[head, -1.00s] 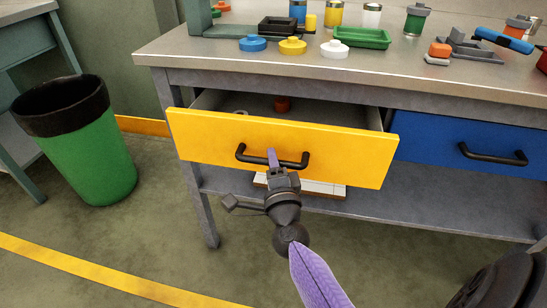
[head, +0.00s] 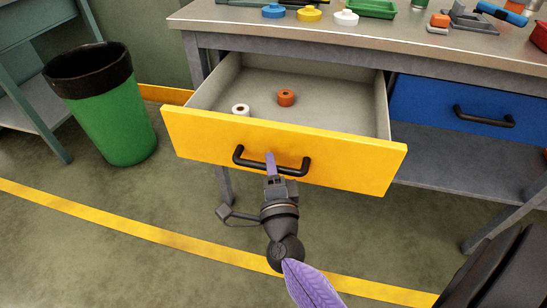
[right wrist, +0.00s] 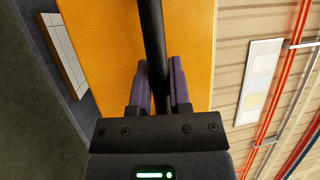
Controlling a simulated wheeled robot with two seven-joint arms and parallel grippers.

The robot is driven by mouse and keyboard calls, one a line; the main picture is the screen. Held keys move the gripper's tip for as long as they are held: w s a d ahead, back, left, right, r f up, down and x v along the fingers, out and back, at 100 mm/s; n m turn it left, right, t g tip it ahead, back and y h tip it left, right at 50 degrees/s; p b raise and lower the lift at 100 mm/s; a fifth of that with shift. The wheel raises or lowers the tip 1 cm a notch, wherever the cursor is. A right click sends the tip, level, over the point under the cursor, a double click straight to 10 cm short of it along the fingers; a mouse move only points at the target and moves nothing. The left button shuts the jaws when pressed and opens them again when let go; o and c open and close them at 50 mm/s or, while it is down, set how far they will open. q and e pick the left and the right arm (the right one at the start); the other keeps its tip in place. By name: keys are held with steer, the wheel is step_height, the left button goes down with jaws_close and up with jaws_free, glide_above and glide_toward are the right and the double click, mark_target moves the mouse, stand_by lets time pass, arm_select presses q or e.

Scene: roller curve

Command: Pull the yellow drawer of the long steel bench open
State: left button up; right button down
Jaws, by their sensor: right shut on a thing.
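The yellow drawer (head: 345,160) of the long steel bench (head: 225,24) stands well out from the bench, its grey inside showing. A white roll (head: 240,110) and an orange roll (head: 286,97) lie in it. My right gripper (head: 271,165) is at the black bar handle (head: 304,168) on the drawer's front. In the right wrist view its purple fingers (right wrist: 160,85) are on both sides of the handle bar (right wrist: 153,40), shut on it. My left gripper is not in view.
A blue drawer (head: 430,105) is shut to the right. A green bin (head: 115,125) with a black rim stands at the left. Small dishes, a green tray (head: 372,8) and tools lie on the bench top. The floor in front is clear, with a yellow line (head: 120,228).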

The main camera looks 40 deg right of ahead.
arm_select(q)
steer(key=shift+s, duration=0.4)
arm_select(e)
steer(key=c, duration=0.6)
jaws_free()
steer(key=shift+s+a, duration=0.1)
steer(key=shift+s, duration=0.1)
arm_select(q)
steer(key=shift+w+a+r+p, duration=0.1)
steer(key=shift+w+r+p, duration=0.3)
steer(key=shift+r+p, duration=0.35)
arm_select(e)
steer(key=v, duration=0.9)
steer(key=shift+s+a+f, duration=0.15)
steer(key=shift+s, duration=0.1)
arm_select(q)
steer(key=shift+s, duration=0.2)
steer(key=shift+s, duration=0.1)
